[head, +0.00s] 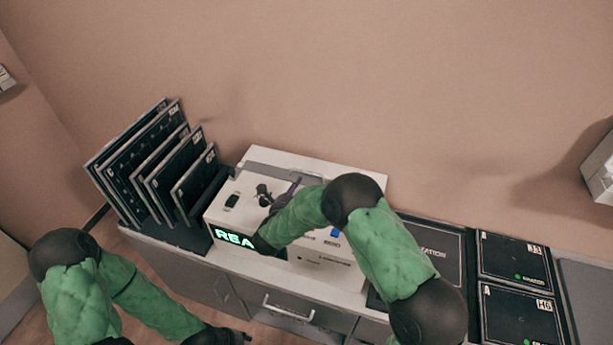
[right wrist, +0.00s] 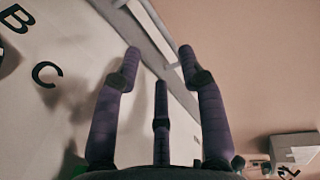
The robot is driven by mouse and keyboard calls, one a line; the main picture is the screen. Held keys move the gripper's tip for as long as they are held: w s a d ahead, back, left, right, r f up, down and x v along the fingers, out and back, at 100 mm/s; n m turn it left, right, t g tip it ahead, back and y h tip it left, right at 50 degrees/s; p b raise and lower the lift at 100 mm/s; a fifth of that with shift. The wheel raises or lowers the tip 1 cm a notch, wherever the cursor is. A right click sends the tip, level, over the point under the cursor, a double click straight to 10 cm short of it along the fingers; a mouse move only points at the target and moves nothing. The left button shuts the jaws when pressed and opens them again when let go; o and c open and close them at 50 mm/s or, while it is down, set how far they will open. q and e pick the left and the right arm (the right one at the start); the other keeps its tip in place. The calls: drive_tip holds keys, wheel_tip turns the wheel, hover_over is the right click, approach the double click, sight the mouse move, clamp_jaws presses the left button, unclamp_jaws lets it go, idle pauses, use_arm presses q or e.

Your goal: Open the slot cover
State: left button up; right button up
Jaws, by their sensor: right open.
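A white machine (head: 327,255) with a green lit display stands on the counter against the wall. A long grey strip (head: 262,170), possibly the slot cover, runs along its top at the back. My right gripper (head: 292,187) is over the machine's top, partly hidden by my own arm. In the right wrist view my right gripper (right wrist: 160,60) has its purple fingers spread and empty. They point toward a pale grey rail (right wrist: 150,38) along the white panel's edge; contact cannot be told. My left gripper (head: 228,337) is low at the bottom edge of the head view, its fingers unclear.
Several dark panels stand in a rack (head: 195,232) left of the machine. Dark flat cases (head: 513,258) lie on the counter at the right. A white box (head: 600,170) is at the right edge on the wall. The counter (head: 270,270) has a narrow clear strip before the machine.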

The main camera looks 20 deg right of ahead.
sight(306, 172)
drive_tip(key=x, duration=0.9)
drive_tip(key=shift+w+d+b, duration=0.15)
drive_tip(key=shift+w+b, duration=0.1)
drive_tip(key=shift+b, duration=0.1)
clamp_jaws()
